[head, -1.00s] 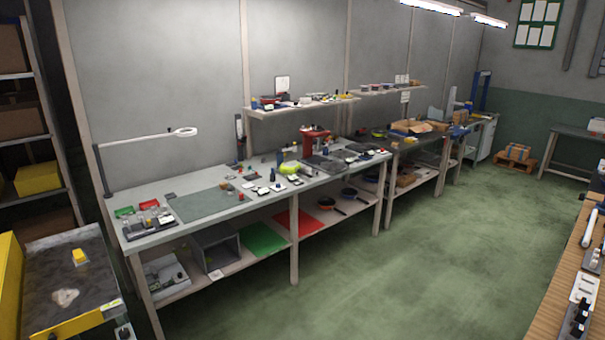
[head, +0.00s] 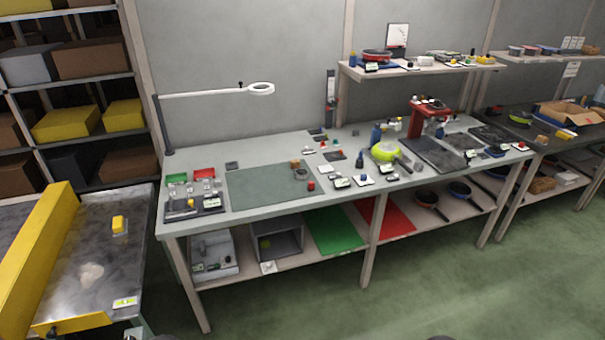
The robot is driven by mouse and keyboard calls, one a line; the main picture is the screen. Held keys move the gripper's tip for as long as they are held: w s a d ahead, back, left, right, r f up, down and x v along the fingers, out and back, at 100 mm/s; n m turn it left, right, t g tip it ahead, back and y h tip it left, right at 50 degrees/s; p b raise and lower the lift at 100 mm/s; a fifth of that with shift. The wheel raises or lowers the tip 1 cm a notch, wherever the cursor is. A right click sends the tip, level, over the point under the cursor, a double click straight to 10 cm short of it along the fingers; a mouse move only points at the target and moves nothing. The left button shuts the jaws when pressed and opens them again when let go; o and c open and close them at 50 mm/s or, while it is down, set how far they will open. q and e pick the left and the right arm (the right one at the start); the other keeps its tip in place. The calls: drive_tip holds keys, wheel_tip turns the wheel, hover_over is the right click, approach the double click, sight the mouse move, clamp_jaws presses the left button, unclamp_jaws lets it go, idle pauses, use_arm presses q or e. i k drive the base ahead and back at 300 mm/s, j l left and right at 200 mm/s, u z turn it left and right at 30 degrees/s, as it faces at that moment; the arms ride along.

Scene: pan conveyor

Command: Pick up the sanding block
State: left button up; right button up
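I cannot tell for sure which item is the sanding block. A small brown block (head: 296,164) stands on the workbench (head: 225,215), at the back edge of the green-grey mat (head: 268,187). A small yellow block (head: 118,224) lies on the dark metal conveyor bed (head: 110,262) at the left, behind a pale patch. Neither of my grippers is in the head view, and nothing touches these blocks.
The bench also holds a magnifier lamp (head: 261,88), red and green bins, a yellow-green pan (head: 384,151) and a red press (head: 415,118). Pans and coloured sheets lie on the lower shelf. Shelving with boxes (head: 66,123) stands at the left. The green floor (head: 440,285) in front is clear.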

sight(294, 164)
drive_tip(key=i+l+u, duration=0.1)
drive_tip(key=i+l+z, duration=0.2)
drive_tip(key=i, duration=0.75)
drive_tip(key=i+j+z, duration=0.15)
drive_tip(key=i, duration=0.75)
drive_tip(key=i+j+z, duration=0.2)
drive_tip(key=i, duration=0.75)
drive_tip(key=l, duration=0.1)
